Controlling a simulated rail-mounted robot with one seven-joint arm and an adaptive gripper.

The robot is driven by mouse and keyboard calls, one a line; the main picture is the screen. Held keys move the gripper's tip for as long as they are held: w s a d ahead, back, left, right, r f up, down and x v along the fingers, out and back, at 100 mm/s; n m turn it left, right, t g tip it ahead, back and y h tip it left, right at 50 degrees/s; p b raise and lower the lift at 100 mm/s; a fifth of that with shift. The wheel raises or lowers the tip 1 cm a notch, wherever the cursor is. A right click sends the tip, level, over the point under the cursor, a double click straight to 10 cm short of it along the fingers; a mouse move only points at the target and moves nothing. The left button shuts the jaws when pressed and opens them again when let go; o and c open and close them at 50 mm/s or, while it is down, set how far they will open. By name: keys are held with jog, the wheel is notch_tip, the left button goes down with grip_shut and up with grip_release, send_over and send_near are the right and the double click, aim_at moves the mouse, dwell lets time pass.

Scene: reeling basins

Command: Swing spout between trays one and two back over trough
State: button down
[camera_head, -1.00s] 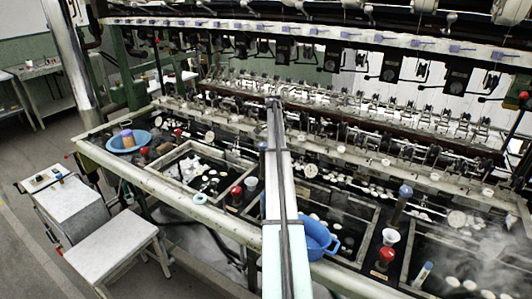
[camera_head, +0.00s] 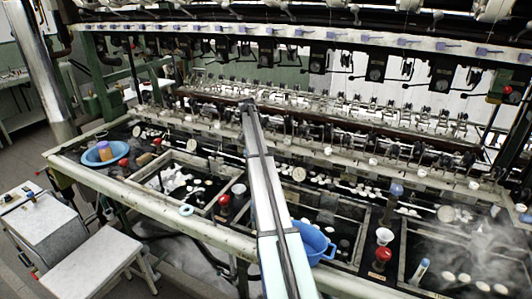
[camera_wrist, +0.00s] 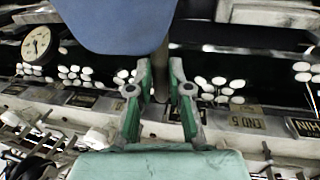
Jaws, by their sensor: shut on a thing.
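In the wrist view my gripper (camera_wrist: 161,72) has its two green-and-grey fingers on either side of a thin dark upright tube, which I take as part of the spout. A large blue-grey cap of the spout (camera_wrist: 112,22) fills the top of that view, beyond the fingertips. In the head view my arm covers the gripper and the held spout. A similar spout with a blue-grey cap (camera_head: 396,189) stands farther right. The left tray (camera_head: 163,203) and the middle tray (camera_head: 345,262) are dark, framed basins on either side of my arm.
A blue bowl (camera_head: 89,157) sits at the left end. A blue basin (camera_head: 314,243) lies right beside my arm. White cocoons and a round gauge (camera_wrist: 36,44) lie beyond my gripper. Steam hangs at right.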

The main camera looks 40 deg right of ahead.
dwell(0.3)
jog(key=c, duration=1.1)
grip_release()
notch_tip(320, 180, up, 12)
jog(key=w+a, duration=0.1)
jog(key=w, duration=0.1)
jog(key=shift+f, duration=0.15)
